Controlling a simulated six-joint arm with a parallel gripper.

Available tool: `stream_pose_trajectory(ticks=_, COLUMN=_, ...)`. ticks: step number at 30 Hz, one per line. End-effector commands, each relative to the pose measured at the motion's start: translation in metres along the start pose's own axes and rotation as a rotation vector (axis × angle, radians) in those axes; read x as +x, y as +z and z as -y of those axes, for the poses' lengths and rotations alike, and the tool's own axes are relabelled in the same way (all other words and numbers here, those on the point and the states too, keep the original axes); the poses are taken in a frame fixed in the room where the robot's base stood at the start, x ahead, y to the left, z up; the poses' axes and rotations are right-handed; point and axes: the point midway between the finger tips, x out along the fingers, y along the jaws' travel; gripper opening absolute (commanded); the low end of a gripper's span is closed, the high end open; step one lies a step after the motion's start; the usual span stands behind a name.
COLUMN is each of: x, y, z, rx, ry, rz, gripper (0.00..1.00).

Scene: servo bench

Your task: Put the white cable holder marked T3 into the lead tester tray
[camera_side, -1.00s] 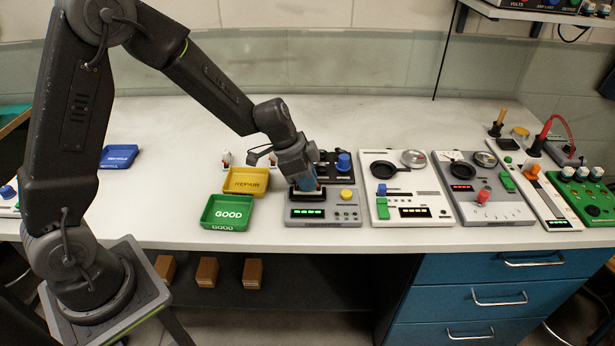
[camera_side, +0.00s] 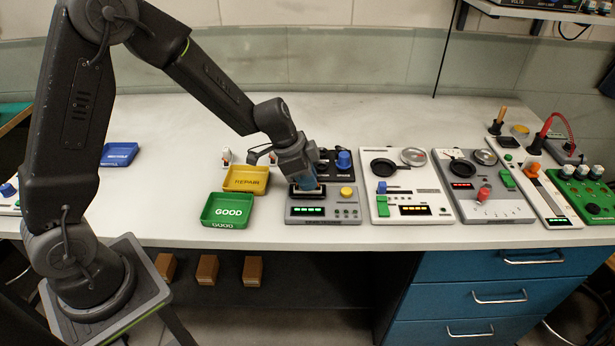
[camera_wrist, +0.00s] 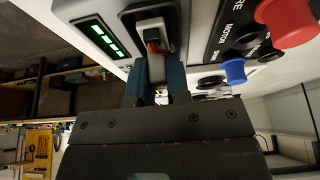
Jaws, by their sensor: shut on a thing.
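A grey tester unit (camera_side: 323,217) with a lit green display stands right of the green tray. A black-rimmed tray (camera_side: 292,191) is set in its top, and this tray also shows in the wrist view (camera_wrist: 125,13). My gripper (camera_side: 306,188) points down at the tray. In the wrist view, my gripper's blue fingers (camera_wrist: 156,68) are close together on a pale piece. A white holder (camera_wrist: 152,27) with reddish wires lies at the tray, apparently within its rim. The fingers hide part of it. No T3 mark is readable.
A yellow REPAIR tray (camera_side: 246,179) and a green GOOD tray (camera_side: 227,210) are to the left. A yellow button (camera_side: 347,191) and a blue knob (camera_side: 344,160) are close on the right. More instrument panels stand further right. The bench front edge is near.

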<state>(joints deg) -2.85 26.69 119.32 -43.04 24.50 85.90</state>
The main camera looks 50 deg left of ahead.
Motion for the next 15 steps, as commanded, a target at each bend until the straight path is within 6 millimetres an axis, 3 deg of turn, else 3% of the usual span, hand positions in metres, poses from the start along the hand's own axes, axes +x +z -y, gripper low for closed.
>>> stream_pose_trajectory(ticks=15, x=0.0035, y=0.0014, z=0.0002, rx=0.001, ry=0.0, rz=0.0, gripper=0.0)
